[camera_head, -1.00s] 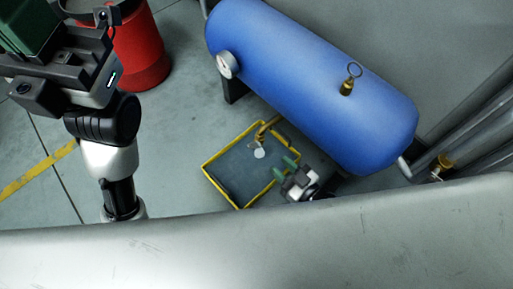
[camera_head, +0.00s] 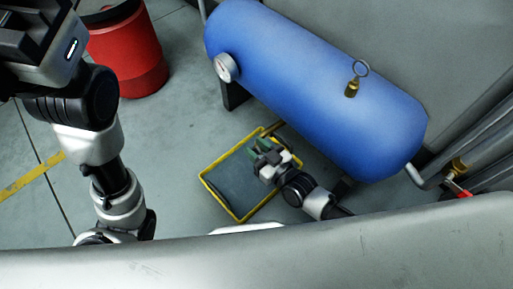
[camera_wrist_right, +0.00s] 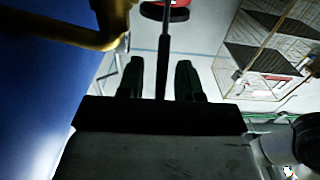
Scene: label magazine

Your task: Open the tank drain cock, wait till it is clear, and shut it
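The blue tank (camera_head: 310,85) lies on its side at the upper middle of the head view. A brass drain pipe (camera_head: 275,128) comes from under it above the yellow-rimmed drip tray (camera_head: 222,206); the cock's end is hidden behind my right gripper. My right gripper (camera_head: 262,150) is over the tray with its green fingertips apart. In the right wrist view the brass pipe elbow (camera_wrist_right: 110,38) is left of the fingers (camera_wrist_right: 162,75). A dark upright rod shows between them without visible contact; I cannot tell what it is. My left gripper's fingers are out of view.
A red drum (camera_head: 135,60) stands at the upper left beside my left arm. The tank carries a gauge (camera_head: 225,67) and a brass valve with a ring (camera_head: 352,86). Grey pipes with a red-handled valve (camera_head: 462,190) run at the right. Floor left of the tray is clear.

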